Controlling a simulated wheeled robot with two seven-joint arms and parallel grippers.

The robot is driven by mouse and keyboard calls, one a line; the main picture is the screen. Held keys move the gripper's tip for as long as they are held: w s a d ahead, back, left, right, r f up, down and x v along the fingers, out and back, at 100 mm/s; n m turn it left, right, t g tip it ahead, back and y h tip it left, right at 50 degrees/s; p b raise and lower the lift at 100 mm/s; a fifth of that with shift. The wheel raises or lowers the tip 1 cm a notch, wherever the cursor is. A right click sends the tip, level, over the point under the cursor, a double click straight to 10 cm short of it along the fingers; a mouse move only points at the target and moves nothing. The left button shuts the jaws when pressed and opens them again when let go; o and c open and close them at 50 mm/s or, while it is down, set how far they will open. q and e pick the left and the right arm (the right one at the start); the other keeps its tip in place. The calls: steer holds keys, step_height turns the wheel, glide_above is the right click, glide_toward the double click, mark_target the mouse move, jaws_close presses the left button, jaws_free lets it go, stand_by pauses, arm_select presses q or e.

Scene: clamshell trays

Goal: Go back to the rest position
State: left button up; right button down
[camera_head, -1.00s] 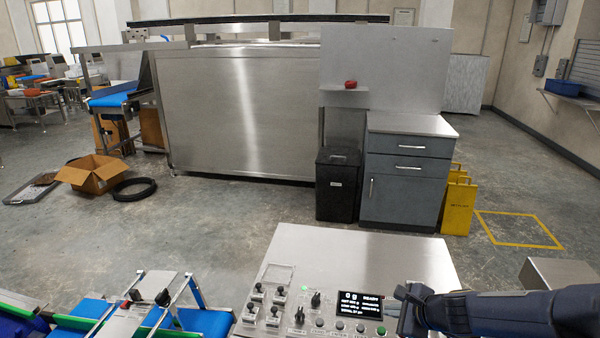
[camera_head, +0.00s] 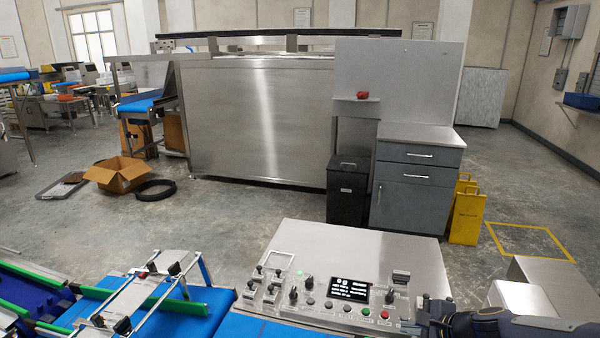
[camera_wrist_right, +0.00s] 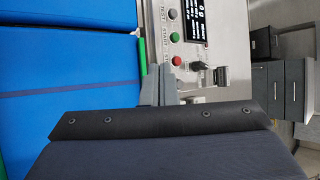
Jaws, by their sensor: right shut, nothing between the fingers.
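My right gripper (camera_head: 424,314) is at the lower right, beside the front right corner of the steel control panel (camera_head: 340,245). Its arm comes in from the right edge. The fingers also show in the right wrist view (camera_wrist_right: 158,85), shut and empty, beside the panel's green and red buttons. I cannot tell whether they touch the panel. My left gripper is not in the head view.
A steel box (camera_head: 545,272) stands at the right. Beyond are open floor, a cardboard box (camera_head: 118,175), a black bin (camera_head: 347,190) and a grey cabinet (camera_head: 415,190).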

steer(key=s+a+r+n+g+y, duration=0.1)
steer(key=s+a+r+n, duration=0.1)
steer(key=s+r+n, duration=0.4)
steer(key=s+a+r+n, duration=0.2)
steer(key=s+n, duration=0.2)
steer(key=s, duration=0.4)
steer(key=s+f+n+g+h, duration=0.1)
steer(key=s+n+h, duration=0.1)
steer(key=s+n, duration=0.5)
steer(key=s, duration=0.5)
steer(key=shift+d+f, duration=0.25)
steer(key=shift+d, duration=0.1)
